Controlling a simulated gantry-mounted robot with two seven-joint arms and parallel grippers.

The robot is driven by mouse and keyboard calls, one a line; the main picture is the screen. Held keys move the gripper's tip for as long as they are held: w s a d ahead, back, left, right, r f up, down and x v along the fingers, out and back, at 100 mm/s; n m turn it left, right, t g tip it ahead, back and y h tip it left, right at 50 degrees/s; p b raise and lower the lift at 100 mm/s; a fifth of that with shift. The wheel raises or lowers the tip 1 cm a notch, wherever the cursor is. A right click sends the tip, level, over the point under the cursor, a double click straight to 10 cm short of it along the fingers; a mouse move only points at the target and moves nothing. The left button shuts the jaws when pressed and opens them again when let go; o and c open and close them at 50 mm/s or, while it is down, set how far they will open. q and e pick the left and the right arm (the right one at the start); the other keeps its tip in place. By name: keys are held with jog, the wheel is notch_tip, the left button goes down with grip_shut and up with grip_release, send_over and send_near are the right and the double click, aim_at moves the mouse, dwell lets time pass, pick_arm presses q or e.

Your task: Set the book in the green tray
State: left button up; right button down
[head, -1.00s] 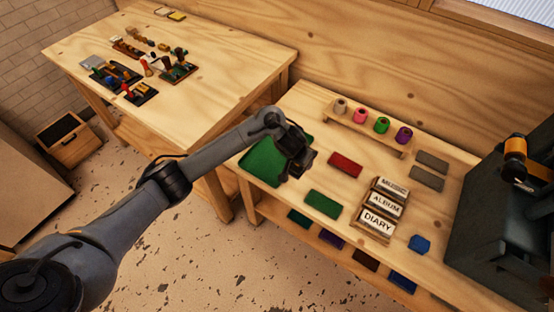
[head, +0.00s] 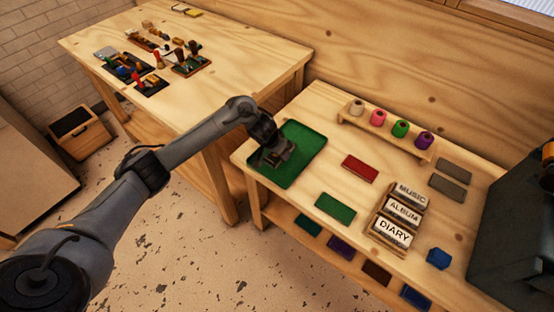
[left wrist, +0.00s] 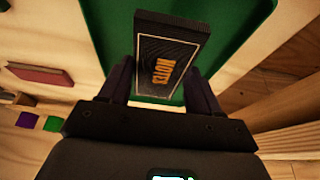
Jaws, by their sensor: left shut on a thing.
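A dark book (left wrist: 165,60) with a thin pale border and gold lettering that reads NOTES is between my left gripper's fingers (left wrist: 160,82). In the head view my left gripper (head: 276,152) is over the left part of the green tray (head: 305,140). The gripper is shut on the book. The tray is a flat green rectangle with a low rim at the table's left end; its surface also shows behind the book in the left wrist view (left wrist: 228,22). I cannot tell whether the book touches the tray floor. My right gripper is not in view.
Right of the tray lie a red block (head: 360,168) and a green block (head: 335,208). Beyond them are a rack of labelled blocks (head: 393,218), a spool shelf (head: 388,135), grey blocks (head: 450,180) and a dark machine (head: 515,225). Another table (head: 230,70) stands left.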

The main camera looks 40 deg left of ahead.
aim_at(277, 157)
pick_arm(q)
jog(key=shift+a+f+b, duration=0.1)
jog(key=shift+f+b, duration=0.8)
jog(key=shift+f, duration=1.2)
jog(key=shift+f, duration=0.15)
jog(key=o, duration=1.2)
